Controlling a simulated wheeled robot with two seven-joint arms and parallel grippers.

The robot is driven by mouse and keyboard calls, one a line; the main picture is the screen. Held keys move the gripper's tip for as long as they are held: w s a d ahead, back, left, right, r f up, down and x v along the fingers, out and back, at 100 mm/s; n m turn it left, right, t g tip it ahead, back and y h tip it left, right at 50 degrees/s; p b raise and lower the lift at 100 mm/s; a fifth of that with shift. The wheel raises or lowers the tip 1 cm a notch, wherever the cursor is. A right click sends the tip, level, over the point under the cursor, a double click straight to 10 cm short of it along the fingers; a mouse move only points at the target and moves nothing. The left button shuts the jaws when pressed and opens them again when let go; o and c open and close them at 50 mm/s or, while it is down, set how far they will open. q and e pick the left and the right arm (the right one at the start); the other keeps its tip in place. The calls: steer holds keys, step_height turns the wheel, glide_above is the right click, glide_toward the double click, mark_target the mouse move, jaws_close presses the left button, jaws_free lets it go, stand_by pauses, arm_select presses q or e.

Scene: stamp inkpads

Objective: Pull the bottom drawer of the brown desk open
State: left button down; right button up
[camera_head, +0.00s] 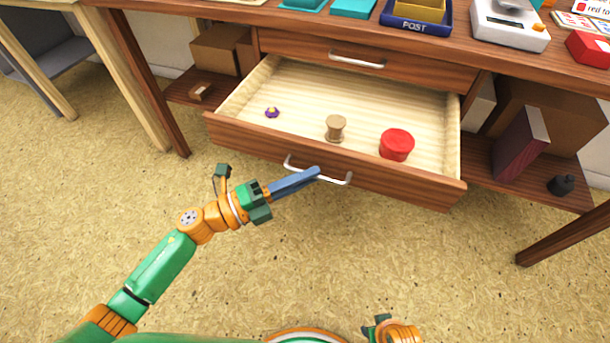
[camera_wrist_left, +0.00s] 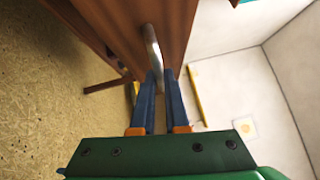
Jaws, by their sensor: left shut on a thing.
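The brown desk (camera_head: 180,20) has two drawers one above the other. The bottom drawer (camera_head: 230,133) stands pulled out, its pale inside showing. In it are a red round tin (camera_head: 396,144), a wooden spool (camera_head: 335,128) and a small purple thing (camera_head: 272,112). My left gripper (camera_head: 316,172) is shut on the bottom drawer's silver handle (camera_head: 338,181), near the middle of the drawer front. In the left wrist view the blue fingers (camera_wrist_left: 160,80) lie on both sides of the handle (camera_wrist_left: 151,45). My right gripper (camera_head: 378,325) is low at the bottom edge, its fingers not clear.
The top drawer (camera_head: 420,70) is shut. Cardboard boxes (camera_head: 215,48) stand on the left shelf. A dark red box (camera_head: 518,145) and a black bottle (camera_head: 561,185) stand on the right shelf. The floor (camera_head: 400,260) before the drawer is clear.

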stand_by(0.3)
arm_select(q)
steer(key=c, duration=0.9)
jaws_free()
steer(key=shift+a, duration=0.1)
steer(key=shift+c, duration=0.2)
steer(key=v, duration=0.7)
